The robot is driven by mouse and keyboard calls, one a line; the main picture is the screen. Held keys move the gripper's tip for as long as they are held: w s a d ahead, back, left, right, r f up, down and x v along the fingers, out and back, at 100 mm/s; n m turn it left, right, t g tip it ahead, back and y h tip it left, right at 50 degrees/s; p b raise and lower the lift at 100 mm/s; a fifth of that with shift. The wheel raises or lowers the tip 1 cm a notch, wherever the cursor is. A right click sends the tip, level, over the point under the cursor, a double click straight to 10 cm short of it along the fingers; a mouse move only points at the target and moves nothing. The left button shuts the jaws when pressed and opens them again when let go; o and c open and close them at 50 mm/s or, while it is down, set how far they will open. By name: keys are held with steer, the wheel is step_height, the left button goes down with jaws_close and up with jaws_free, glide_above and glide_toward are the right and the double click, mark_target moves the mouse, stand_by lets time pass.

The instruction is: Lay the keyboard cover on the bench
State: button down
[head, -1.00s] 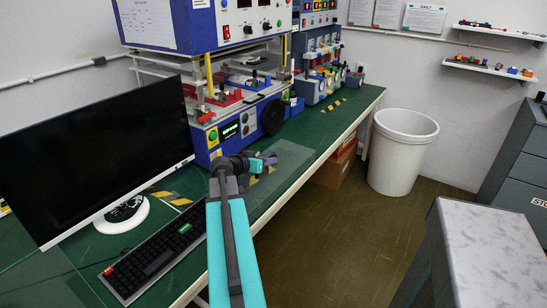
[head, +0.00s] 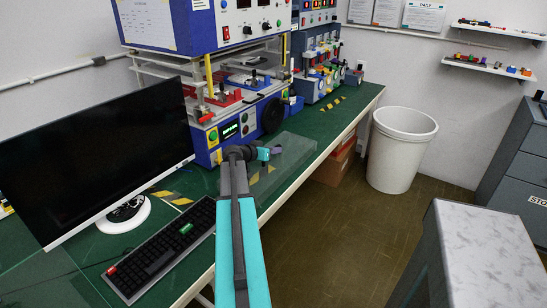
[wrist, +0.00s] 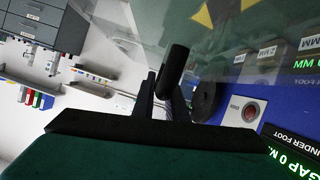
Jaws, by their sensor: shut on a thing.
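The keyboard cover (head: 296,150) looks like a clear, faintly tinted sheet at the end of my arm, over the bench's front edge in the head view. My gripper (head: 268,153) is shut on it at its left side. The grip itself is small and partly hidden by my wrist. In the wrist view my gripper (wrist: 166,100) shows dark fingers close together, with a black cylindrical piece between or just beyond them. The green bench (head: 355,103) runs along the wall. The black keyboard (head: 160,258), with a red and a green key, lies uncovered on it.
A monitor (head: 95,160) stands behind the keyboard. Blue test machines (head: 205,145) stand close behind my gripper. A white bin (head: 400,150) and a grey-topped cabinet (head: 480,250) are to the right. Hazard tape marks parts of the bench.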

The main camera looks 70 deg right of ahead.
mark_target(275, 157)
stand_by(0.3)
steer(key=shift+f+p, duration=0.55)
steer(key=shift+f, duration=1.15)
steer(key=c, duration=1.8)
jaws_free()
steer(key=shift+o, duration=0.2)
steer(key=b+v, duration=0.2)
steer(key=v, duration=1)
steer(key=shift+s+f, duration=0.1)
